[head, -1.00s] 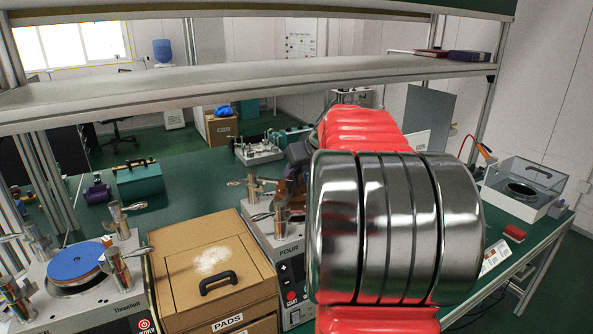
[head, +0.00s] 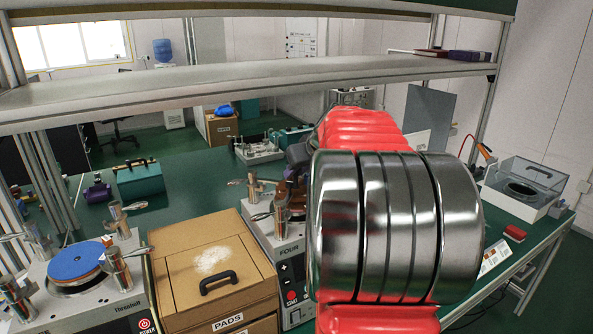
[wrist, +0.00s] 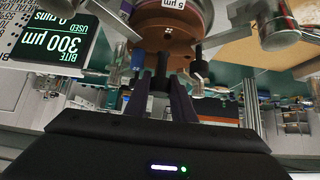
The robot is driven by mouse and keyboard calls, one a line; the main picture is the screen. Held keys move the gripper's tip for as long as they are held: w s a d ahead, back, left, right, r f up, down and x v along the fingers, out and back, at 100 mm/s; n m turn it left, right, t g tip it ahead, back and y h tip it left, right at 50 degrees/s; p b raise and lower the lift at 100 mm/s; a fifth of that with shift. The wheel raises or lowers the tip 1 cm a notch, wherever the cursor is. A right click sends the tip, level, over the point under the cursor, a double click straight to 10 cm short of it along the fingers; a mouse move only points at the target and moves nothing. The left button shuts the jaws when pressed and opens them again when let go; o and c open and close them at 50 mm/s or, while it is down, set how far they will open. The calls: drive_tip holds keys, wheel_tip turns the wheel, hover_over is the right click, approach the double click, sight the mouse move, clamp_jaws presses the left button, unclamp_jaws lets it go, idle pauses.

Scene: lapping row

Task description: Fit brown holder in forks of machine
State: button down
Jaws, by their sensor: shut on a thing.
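The brown holder (wrist: 165,50) is at the top middle of the wrist view, a round brown body beneath a disc labelled 5 µm. My gripper (wrist: 165,88) is shut on its near side. In the head view part of the brown holder (head: 298,194) shows at the right machine (head: 290,240), mostly hidden behind my red and chrome arm. Metal forks (head: 282,205) stand on that machine beside the holder. A fork (wrist: 283,28) also shows in the wrist view. I cannot tell whether the holder is seated between the forks.
A left machine (head: 110,312) holds a blue-topped disc (head: 76,261) among its own forks. A cardboard-coloured PADS box (head: 180,262) stands between the machines. A shelf (head: 250,88) crosses above the bench. A clear-sided box (head: 525,185) is at the right.

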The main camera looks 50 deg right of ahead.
drive_tip(key=shift+f, duration=0.8)
drive_tip(key=c, duration=1.4)
unclamp_jaws()
drive_tip(key=shift+c, duration=0.2)
drive_tip(key=shift+f, duration=0.1)
drive_tip(key=shift+s, duration=0.1)
drive_tip(key=v, duration=1.3)
drive_tip(key=shift+s+r, duration=0.15)
drive_tip(key=shift+r, duration=0.15)
drive_tip(key=shift+a, duration=0.1)
